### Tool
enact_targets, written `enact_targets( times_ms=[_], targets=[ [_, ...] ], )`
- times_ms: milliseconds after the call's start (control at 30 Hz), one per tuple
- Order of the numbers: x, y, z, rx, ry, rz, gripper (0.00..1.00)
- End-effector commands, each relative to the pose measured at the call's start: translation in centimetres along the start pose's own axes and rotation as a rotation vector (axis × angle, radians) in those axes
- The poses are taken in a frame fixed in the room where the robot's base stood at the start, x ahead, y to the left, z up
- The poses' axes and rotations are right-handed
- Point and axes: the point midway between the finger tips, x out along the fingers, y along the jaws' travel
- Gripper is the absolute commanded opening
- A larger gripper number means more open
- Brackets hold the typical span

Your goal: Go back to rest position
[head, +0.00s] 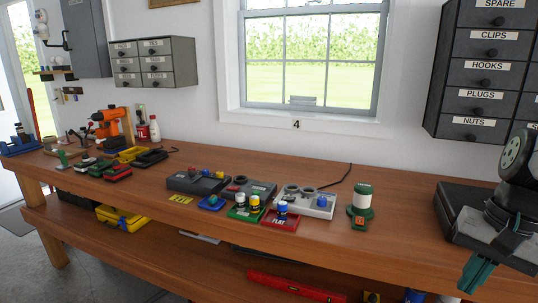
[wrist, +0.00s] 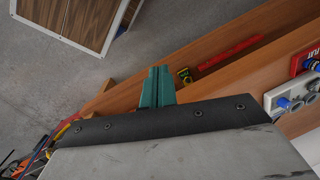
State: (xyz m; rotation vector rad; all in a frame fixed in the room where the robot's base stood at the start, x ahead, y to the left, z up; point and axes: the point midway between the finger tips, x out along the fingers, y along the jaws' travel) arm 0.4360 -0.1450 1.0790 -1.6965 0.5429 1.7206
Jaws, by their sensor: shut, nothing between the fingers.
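My gripper (head: 477,274) hangs at the lower right of the head view, in front of the workbench's (head: 325,235) front edge. Its teal fingers are shut with nothing between them. In the wrist view the gripper (wrist: 157,88) shows at the middle, its fingers side by side. It is apart from the things on the bench. The end of my arm covers part of the bench's right end.
On the bench, a green-and-white lantern-like item (head: 361,207) stands left of my arm. Further left are a grey tray (head: 318,208), red and green holders, and an orange drill (head: 108,124). A red level (head: 295,288) lies on the lower shelf. Labelled drawers (head: 488,73) hang above right.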

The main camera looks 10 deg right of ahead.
Motion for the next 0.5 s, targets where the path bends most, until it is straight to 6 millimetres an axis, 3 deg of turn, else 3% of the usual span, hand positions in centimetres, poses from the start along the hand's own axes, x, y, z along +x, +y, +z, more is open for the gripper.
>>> enact_targets(
  times_ms=[200, 500],
  targets=[
    [0.1, -2.9, 4.3, -0.407, 0.050, 0.130, 0.00],
    [-0.3, -6.5, 8.5, -0.727, 0.121, 0.139, 0.00]
  ],
)
